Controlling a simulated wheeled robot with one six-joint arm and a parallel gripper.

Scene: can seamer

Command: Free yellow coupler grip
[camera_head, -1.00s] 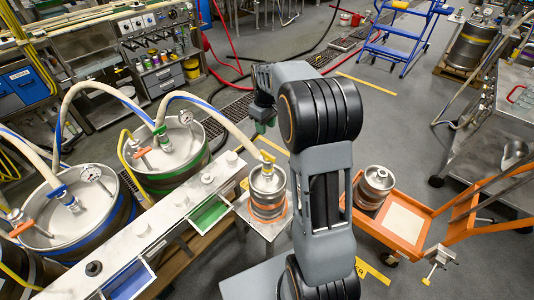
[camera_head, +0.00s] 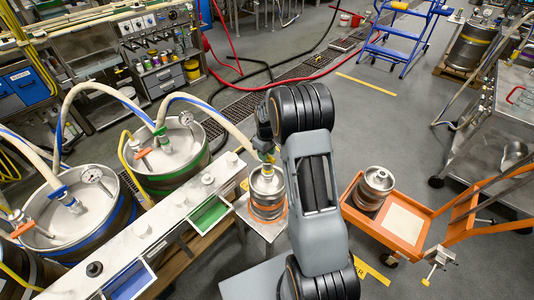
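The yellow coupler (camera_head: 267,157) sits on top of a small steel keg (camera_head: 267,185) with an orange band, on a small stand. A pale hose runs into the coupler from the upper left. My gripper (camera_head: 264,147) is directly above and beside the coupler, at the end of my downward wrist. My wrist and arm hide part of the hose end and the grip. The fingers are too small and dark to tell whether they are open or touching the coupler.
Large kegs with green (camera_head: 168,150) and blue (camera_head: 80,215) bands stand left, joined to hoses. A long metal bench (camera_head: 140,225) runs between them and the small keg. An orange cart (camera_head: 405,225) with another keg (camera_head: 374,188) stands right.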

